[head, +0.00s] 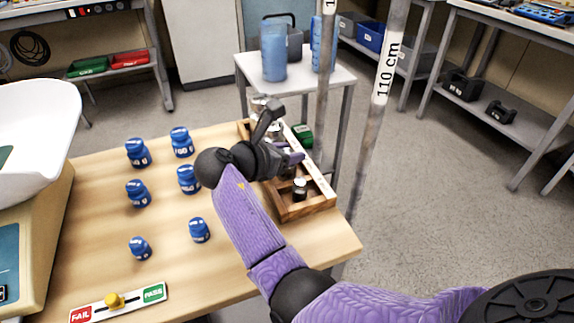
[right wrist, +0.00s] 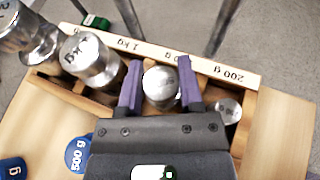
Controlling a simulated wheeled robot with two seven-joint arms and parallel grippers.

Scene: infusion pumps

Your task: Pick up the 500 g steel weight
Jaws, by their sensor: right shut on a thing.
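The wooden tray (right wrist: 240,70) holds steel weights in a row of compartments. Its front labels read 1 kg and 200 g; the label between them is mostly hidden by my fingers. My right gripper (right wrist: 159,70) is shut on the steel weight in that middle compartment, taken as the 500 g steel weight (right wrist: 160,88), with one purple finger on each side. In the head view my right gripper (head: 294,158) is over the tray (head: 315,205), and my arm hides much of the held weight. My left gripper is not in view.
Larger steel weights (right wrist: 90,58) stand to the left in the tray, a smaller one (right wrist: 228,110) to the right. Several blue weights (head: 138,193) stand on the table. A white scale pan (head: 35,115) is at left. A measuring pole (head: 380,110) rises behind the tray.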

